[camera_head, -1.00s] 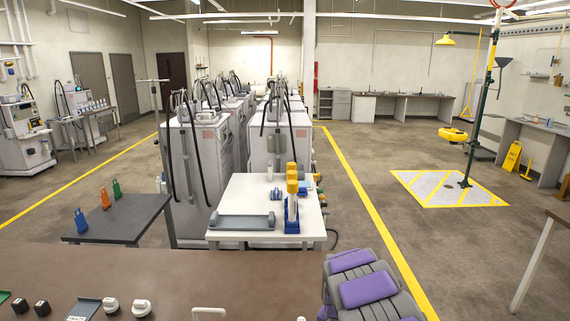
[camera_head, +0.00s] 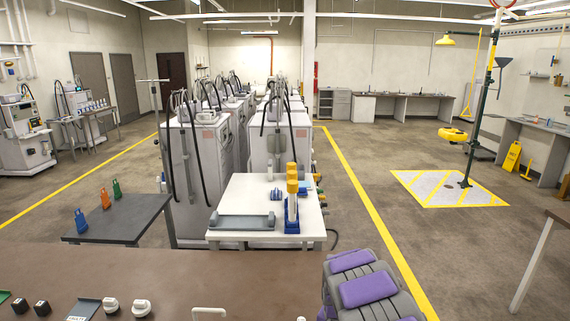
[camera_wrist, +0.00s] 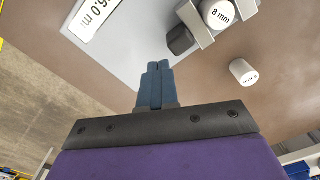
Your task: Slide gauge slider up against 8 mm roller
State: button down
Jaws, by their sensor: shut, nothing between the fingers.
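My gripper (camera_wrist: 158,72) shows in the wrist view with its blue-grey fingers together and nothing between them. Beyond and right of the fingertips, a white roller marked "8 mm" (camera_wrist: 220,13) sits beside a light grey metal piece (camera_wrist: 194,24). A dark block (camera_wrist: 181,40), which may be the gauge slider, lies by that piece, between the fingertips and the roller. The picture shows no clear contact between my fingers and the block. I cannot tell whether the block touches the roller. The gauge runs out of the top of the view.
A second white roller (camera_wrist: 243,72) stands on the brown surface to the right. A white label plate (camera_wrist: 95,18) lies at upper left on a grey plate. In the head view, the brown bench (camera_head: 150,270) holds black and white knob-like pieces. A white table (camera_head: 258,188) stands beyond.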

jog(key=shift+f, duration=1)
jog(key=shift+a, duration=0.6)
dwell(0.7)
jog(key=shift+r, duration=0.1)
jog(key=shift+d+r+p, duration=0.25)
jog(key=shift+r+p, duration=0.05)
jog(key=shift+r, duration=0.5)
jog(key=shift+d+r+p, duration=0.25)
jog(key=shift+r+p, duration=0.1)
jog(key=shift+r, duration=0.45)
jog(key=shift+d+r+p, duration=0.25)
jog(key=shift+r+p, duration=0.05)
jog(key=shift+r, duration=0.5)
